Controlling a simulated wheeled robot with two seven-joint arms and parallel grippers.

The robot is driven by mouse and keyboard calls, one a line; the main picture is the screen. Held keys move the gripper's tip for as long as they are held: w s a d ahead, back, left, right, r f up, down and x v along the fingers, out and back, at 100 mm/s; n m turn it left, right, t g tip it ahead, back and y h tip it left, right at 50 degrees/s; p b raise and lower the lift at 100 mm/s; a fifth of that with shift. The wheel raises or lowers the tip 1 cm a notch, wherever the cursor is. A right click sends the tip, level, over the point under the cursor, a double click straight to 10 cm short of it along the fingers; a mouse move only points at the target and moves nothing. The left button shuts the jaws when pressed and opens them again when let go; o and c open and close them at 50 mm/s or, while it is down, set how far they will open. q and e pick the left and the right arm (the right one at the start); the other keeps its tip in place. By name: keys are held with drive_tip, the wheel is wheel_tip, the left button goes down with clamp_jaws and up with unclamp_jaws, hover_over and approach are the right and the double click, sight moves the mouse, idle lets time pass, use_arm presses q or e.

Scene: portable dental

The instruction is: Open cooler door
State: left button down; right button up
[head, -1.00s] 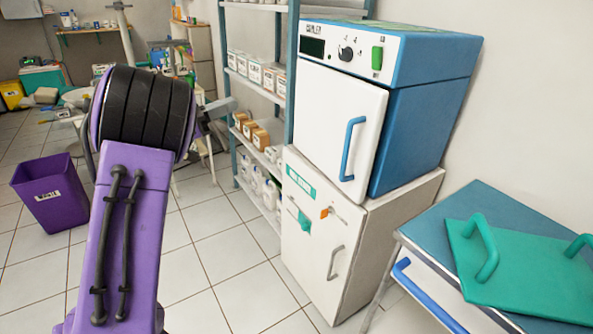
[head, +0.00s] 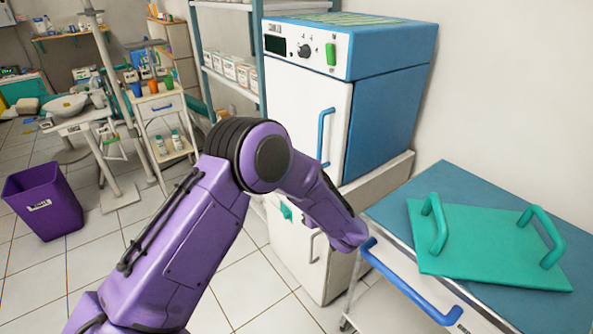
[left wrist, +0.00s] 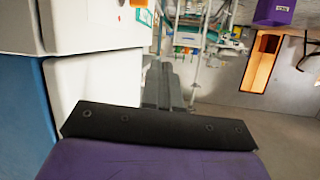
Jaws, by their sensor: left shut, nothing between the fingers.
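In the head view a white and blue unit (head: 381,109) stands on a white lower cabinet (head: 295,272). The unit's white door (head: 293,110) is shut and has a vertical blue handle (head: 324,137). The lower cabinet's door looks shut, with a grey handle (head: 314,246); I cannot tell which unit is the cooler. My left arm reaches across in front of the lower cabinet and hides part of it. My left gripper is out of sight in the head view. In the left wrist view its grey fingers (left wrist: 164,85) are shut and empty, beside large white surfaces. My right gripper is not in view.
A blue-topped table (head: 387,205) with a blue side handle (head: 408,285) and a green two-handled panel (head: 490,243) stands at the right. A shelf rack (head: 228,95) is behind the unit. A purple bin (head: 42,203) stands left on open tiled floor.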

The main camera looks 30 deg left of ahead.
use_arm(q)
drive_tip(key=w+d+r+m+g+h+p, duration=0.1)
drive_tip(key=d+r+g+h, duration=0.25)
drive_tip(key=r, duration=0.55)
drive_tip(key=d+r+m+g+h, duration=0.1)
drive_tip(key=d+r+g+h, duration=0.2)
drive_tip(key=r, duration=0.5)
drive_tip(key=s+a+f+y+b, duration=0.1)
drive_tip(key=s+a+f, duration=0.1)
drive_tip(key=a+f, duration=0.5)
drive_tip(key=shift+s+a+f, duration=0.25)
drive_tip(key=shift+a+f, duration=0.15)
drive_tip(key=shift+a, duration=0.7)
drive_tip(key=shift+g+y, duration=0.25)
